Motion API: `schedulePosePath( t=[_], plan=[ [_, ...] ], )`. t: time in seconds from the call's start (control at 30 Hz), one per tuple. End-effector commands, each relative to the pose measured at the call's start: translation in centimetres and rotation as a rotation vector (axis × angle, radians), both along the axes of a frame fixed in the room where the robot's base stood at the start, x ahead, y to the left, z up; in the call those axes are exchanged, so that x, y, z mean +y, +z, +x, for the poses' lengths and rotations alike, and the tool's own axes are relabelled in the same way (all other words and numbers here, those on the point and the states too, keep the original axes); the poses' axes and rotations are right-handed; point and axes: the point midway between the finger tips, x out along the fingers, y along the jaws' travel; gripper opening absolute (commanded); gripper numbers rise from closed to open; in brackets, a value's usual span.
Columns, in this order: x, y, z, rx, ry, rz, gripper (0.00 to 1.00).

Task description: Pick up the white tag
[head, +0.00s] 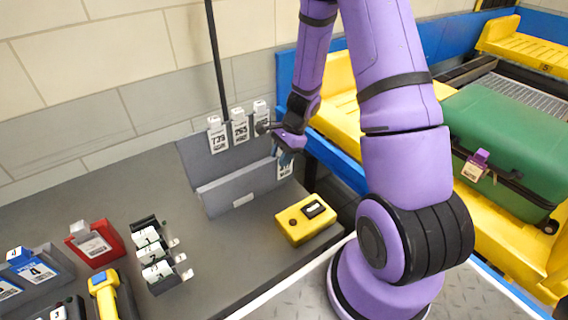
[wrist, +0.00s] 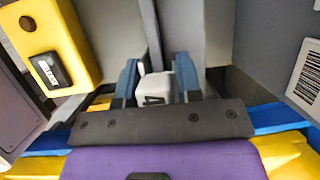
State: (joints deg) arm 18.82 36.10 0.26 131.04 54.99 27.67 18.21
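A white tag (head: 285,170) with dark print is at the right end of the grey rack (head: 228,190), just below my gripper (head: 287,150). In the wrist view, the white top of a tag (wrist: 154,89) with a dark mark lies between the two blue fingers of my gripper (wrist: 158,80). The fingers stand apart on either side of it. I cannot tell whether they press on it. Several other white tags, among them one at the left (head: 217,136), hang along the rack's back panel. The lower part of the tag is hidden in the wrist view.
A yellow device (head: 305,219) lies on the dark table in front of the rack. A red holder (head: 95,244), a black holder (head: 158,258) and a yellow scanner (head: 104,290) stand left. A green suitcase (head: 512,145) with a purple tag lies on the yellow conveyor tray at right.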

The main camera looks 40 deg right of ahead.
Motion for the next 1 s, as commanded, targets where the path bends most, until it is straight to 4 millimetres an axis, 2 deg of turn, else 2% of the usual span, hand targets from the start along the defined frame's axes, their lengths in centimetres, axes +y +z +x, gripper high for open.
schedulePosePath(
  t=[0.27,0.47,0.67,0.97,1.0],
  plan=[
    [0.0,0.1,0.0,0.0,0.0,0.0,0.09],
    [0.0,0.8,0.0,-0.003,0.002,-0.001,0.09],
    [0.0,2.8,-0.1,-0.004,0.002,-0.002,0.09],
    [0.0,7.0,-0.4,-0.004,0.002,-0.001,0.09],
    [-0.5,7.2,-0.5,-0.001,-0.002,-0.001,0.09]
  ],
)
